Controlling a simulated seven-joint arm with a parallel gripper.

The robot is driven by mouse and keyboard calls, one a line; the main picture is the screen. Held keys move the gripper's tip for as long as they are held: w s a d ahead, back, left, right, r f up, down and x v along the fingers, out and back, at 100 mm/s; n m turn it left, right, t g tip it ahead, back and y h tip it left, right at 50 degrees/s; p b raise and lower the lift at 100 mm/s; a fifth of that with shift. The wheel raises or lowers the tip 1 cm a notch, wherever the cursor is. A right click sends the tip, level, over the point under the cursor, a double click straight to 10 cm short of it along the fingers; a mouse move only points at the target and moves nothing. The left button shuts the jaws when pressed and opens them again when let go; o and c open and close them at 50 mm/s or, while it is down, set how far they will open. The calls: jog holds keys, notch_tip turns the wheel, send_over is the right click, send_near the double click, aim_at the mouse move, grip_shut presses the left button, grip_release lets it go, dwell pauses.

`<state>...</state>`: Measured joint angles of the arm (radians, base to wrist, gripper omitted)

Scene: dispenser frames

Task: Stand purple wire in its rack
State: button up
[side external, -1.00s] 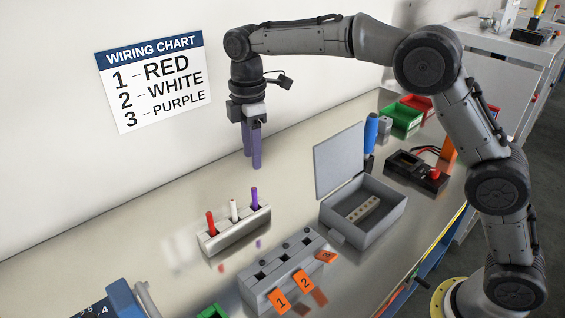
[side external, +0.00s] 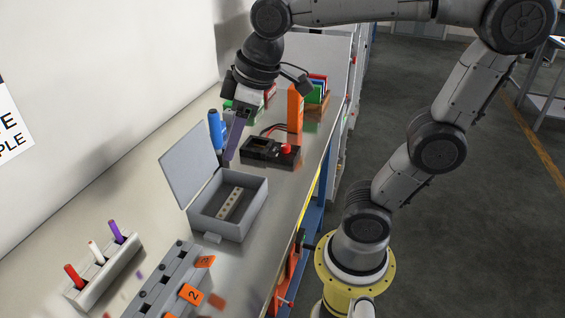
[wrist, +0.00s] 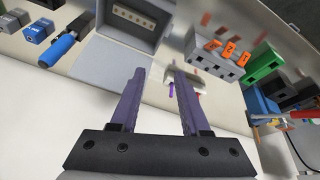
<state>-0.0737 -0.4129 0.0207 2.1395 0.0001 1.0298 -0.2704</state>
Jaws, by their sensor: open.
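The purple wire (side external: 116,231) stands upright in a light grey holder (side external: 100,282), beside a white wire (side external: 95,252) and a red wire (side external: 74,275). To its right is a grey block (side external: 160,290) with slots and orange number tags; it also shows in the wrist view (wrist: 228,72). My gripper (side external: 229,155) is open and empty, high near the box's raised lid and well away from the purple wire. In the wrist view its fingers (wrist: 158,75) are apart. Its right finger partly hides the light holder (wrist: 198,82) there.
A grey box (side external: 232,222) with raised lid (side external: 190,165) stands between my gripper and the wires. The bench beside the wall is mostly clear.

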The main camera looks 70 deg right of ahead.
jog(key=s+d+f+m+t, duration=0.1)
jog(key=s+f+m, duration=0.3)
jog(key=s, duration=0.4)
jog(key=shift+s+d+f, duration=0.35)
jog(key=shift+d+f, duration=0.05)
jog(key=shift+f, duration=0.15)
jog(key=shift+c, duration=0.3)
dwell(1.3)
